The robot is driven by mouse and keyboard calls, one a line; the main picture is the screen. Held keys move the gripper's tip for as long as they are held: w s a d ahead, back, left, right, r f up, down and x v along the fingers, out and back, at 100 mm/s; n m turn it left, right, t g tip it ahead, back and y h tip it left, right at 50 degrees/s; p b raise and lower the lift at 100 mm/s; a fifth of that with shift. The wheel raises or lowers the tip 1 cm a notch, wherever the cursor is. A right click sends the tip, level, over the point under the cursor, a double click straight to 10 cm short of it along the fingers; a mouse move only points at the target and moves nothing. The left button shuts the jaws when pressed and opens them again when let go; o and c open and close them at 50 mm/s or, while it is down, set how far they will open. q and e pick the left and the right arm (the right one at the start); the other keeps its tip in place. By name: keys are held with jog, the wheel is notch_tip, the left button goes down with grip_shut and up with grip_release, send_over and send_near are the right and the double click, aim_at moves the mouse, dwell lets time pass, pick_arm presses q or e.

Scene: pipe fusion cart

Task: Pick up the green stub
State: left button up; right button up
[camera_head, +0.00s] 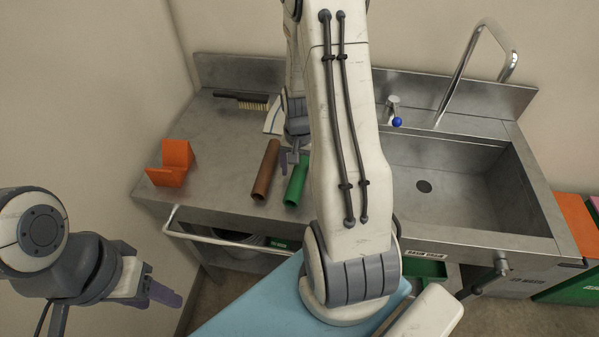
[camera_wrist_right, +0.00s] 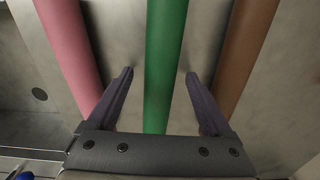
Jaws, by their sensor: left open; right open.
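The green stub (camera_head: 297,181) lies on the steel counter, partly hidden by my right arm in the head view. In the right wrist view the green stub (camera_wrist_right: 164,60) runs between the two fingers of my right gripper (camera_wrist_right: 158,76). That gripper is open, with a gap on both sides of the stub, and I cannot tell how far above it the fingertips are. In the head view my right gripper (camera_head: 292,155) is at the far end of the stub. My left gripper (camera_head: 165,296) is open and empty at the lower left, away from the counter.
A brown stub (camera_wrist_right: 242,50) and a pink stub (camera_wrist_right: 70,45) flank the green one; my arm hides the pink one in the head view. An orange holder (camera_head: 174,163), a brush (camera_head: 243,100) and a sink (camera_head: 455,185) are nearby. A rail (camera_head: 225,240) runs along the front.

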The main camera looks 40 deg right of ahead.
grip_shut()
jog(key=shift+r, duration=0.1)
